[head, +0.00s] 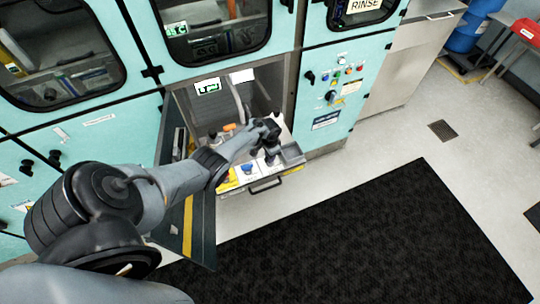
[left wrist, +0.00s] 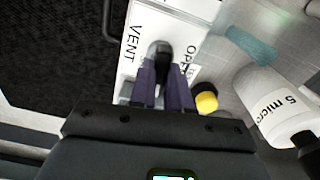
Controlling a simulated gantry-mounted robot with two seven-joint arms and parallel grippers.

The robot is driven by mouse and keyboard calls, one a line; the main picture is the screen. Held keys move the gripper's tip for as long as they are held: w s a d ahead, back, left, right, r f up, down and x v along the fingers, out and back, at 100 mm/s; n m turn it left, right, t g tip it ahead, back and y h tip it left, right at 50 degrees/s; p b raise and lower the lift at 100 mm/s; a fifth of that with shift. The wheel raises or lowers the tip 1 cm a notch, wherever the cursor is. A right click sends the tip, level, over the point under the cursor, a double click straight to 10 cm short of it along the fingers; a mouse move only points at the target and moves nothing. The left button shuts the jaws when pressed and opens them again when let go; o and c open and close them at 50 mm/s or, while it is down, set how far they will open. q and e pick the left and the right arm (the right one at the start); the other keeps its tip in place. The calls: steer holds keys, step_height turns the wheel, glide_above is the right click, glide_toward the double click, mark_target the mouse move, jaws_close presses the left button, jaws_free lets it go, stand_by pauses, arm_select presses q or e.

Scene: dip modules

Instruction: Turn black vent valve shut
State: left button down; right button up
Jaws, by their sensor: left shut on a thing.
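The black vent valve handle (left wrist: 160,50) shows in the left wrist view on a white plate (left wrist: 135,65) marked VENT, with a partly hidden word beginning "OPE". My left gripper (left wrist: 166,82) has its two purple-grey fingers closed around the handle, one on each side. The fingers and gripper body hide the valve's lower part. In the head view my left gripper (head: 270,150) reaches down over the front of the pulled-out drawer, and the valve is mostly hidden there. My right gripper is in neither view.
A yellow-and-black knob (left wrist: 207,98) and a white canister (left wrist: 275,100) marked "5 micro" sit close to the right of the fingers. In the head view a blue knob (head: 248,168) and drawer handle (head: 266,186) are near the gripper. An open door (head: 202,225) stands left; the black mat (head: 370,235) is clear.

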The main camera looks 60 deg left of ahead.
arm_select(q)
steer(key=shift+m, duration=0.7)
steer(key=c, duration=1.1)
jaws_free()
step_height(320, 180, up, 11)
steer(key=p, duration=0.5)
steer(key=shift+f, duration=0.1)
